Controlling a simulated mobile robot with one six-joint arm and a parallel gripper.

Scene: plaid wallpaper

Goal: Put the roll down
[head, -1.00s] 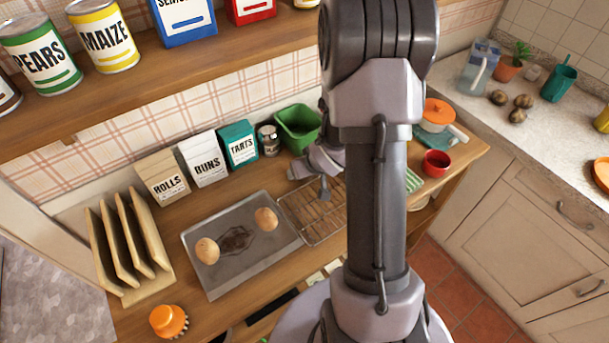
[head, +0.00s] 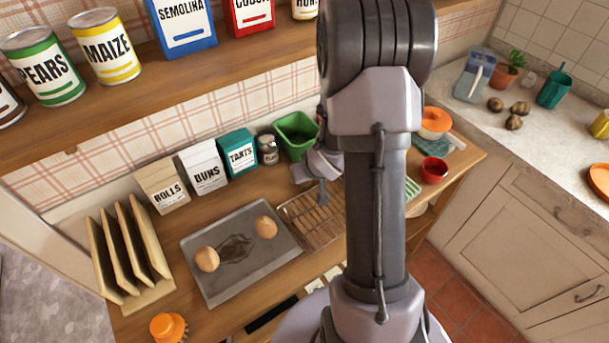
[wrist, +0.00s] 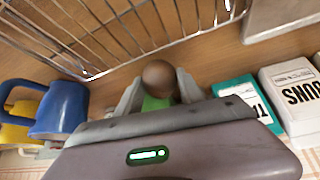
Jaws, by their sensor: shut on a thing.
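My gripper (wrist: 158,90) is shut on a brown roll (wrist: 159,76), seen in the wrist view between the two grey fingers. In the head view my gripper (head: 323,196) is at the wire cooling rack (head: 296,208), and the held roll cannot be made out there. The rack also shows in the wrist view (wrist: 100,38), beside the roll; whether the roll touches it I cannot tell. Two more rolls, one at left (head: 207,259) and one at right (head: 266,227), lie on the grey baking tray (head: 221,287), left of the rack.
Boxes labelled ROLLS (head: 165,190), BUNS (head: 204,170) and TARTS (head: 239,155), a jar (head: 267,150) and a green bin (head: 295,135) line the wall. A wooden slotted rack (head: 130,255) stands at left. A red cup (head: 433,170) is at right. A shelf hangs above.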

